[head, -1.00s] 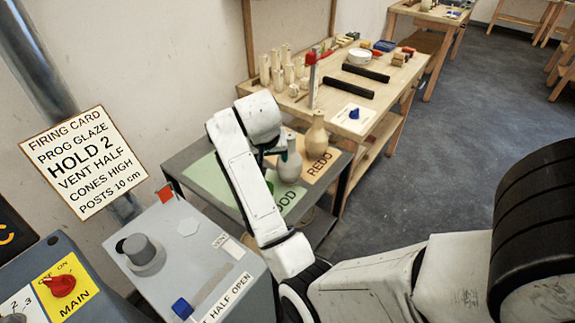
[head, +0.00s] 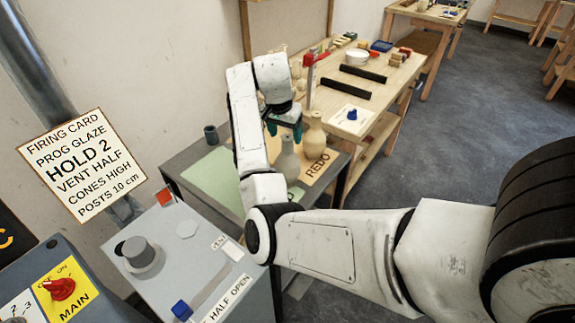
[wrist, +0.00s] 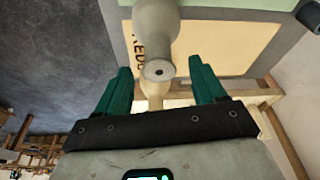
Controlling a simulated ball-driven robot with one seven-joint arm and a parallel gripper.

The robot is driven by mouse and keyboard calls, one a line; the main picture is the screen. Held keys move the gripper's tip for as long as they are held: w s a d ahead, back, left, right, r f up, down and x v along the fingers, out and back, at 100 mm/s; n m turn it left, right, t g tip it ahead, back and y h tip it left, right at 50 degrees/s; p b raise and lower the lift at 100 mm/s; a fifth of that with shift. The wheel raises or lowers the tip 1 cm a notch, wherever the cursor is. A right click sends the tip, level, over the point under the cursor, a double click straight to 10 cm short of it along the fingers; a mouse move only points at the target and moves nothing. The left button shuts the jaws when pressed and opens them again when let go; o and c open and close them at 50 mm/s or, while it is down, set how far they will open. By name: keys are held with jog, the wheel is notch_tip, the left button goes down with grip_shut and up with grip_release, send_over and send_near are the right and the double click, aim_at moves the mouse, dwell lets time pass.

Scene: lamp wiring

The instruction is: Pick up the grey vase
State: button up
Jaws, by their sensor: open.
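The grey vase (head: 287,162) stands upright on the small metal table, beside the paler cream vase (head: 314,136). In the head view my gripper (head: 284,128) is directly above the grey vase's neck, partly hiding its top. In the wrist view the grey vase (wrist: 157,28) is at top centre, with its round mouth facing me. It appears between the tips of the teal fingers of my gripper (wrist: 159,68). The fingers are open, with a gap on both sides of the mouth, and hold nothing. The cream vase (wrist: 153,90) shows partly behind the grey one.
The metal table (head: 190,152) has a green area and an orange REDO area. A dark grey cup (head: 211,134) stands at its back left. A wooden workbench (head: 395,88) with tools and pale vases is behind. A control box (head: 190,250) is in front.

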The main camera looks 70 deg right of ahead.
aim_at(286, 138)
jog(key=p+x, duration=0.1)
jog(key=x, duration=0.4)
jog(key=shift+s+a+f, duration=0.1)
grip_shut()
dwell(0.6)
